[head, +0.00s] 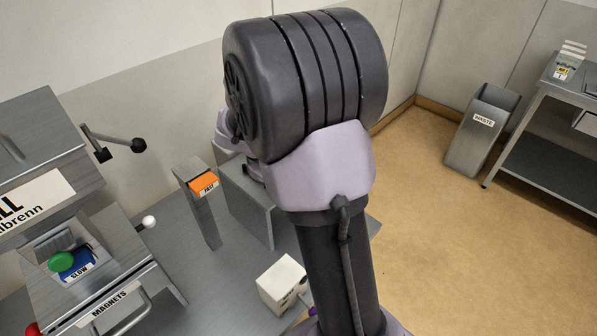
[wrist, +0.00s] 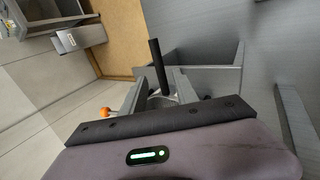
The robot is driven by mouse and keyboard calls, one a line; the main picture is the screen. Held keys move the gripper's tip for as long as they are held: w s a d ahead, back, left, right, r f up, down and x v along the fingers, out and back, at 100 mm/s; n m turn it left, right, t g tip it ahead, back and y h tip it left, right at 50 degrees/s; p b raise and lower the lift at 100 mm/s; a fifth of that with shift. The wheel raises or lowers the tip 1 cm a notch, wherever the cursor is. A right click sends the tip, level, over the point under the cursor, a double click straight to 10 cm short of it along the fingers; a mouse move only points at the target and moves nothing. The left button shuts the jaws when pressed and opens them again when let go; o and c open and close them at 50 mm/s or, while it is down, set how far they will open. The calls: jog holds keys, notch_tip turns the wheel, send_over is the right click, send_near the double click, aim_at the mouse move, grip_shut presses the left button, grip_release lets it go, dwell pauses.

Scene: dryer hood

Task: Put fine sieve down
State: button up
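I cannot make out the fine sieve for certain in either view. My gripper (wrist: 160,98) shows in the wrist view past the dark bar of my wrist, but its fingers are hard to separate from what lies behind. A dark upright rod (wrist: 158,66) stands at the gripper; I cannot tell whether it is held. Grey metal plates or box walls (wrist: 205,75) lie just beyond. In the head view my arm hides the gripper, near a grey box-like stand (head: 246,202) on the bench.
A post with an orange FAST label (head: 203,184) stands left of the stand. The machine with a green button (head: 61,262) and MAGNETS drawer (head: 108,303) is at left. A white block (head: 283,284) sits in front. A waste bin (head: 480,130) stands on the floor at right.

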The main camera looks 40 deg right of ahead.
jog(key=p+v, duration=0.2)
jog(key=v, duration=0.5)
jog(key=s+a+r+m+t+y, duration=0.2)
jog(key=s+a+r+y, duration=0.2)
jog(key=s+a, duration=0.4)
jog(key=s+a+r+m+t+y, duration=0.3)
jog(key=s+a+r, duration=0.3)
jog(key=a, duration=1)
jog(key=s+y, duration=0.1)
jog(key=s, duration=0.2)
jog(key=shift+a+y, duration=0.3)
jog(key=shift+y, duration=0.1)
jog(key=shift+s+f, duration=0.1)
jog(key=shift+f, duration=0.1)
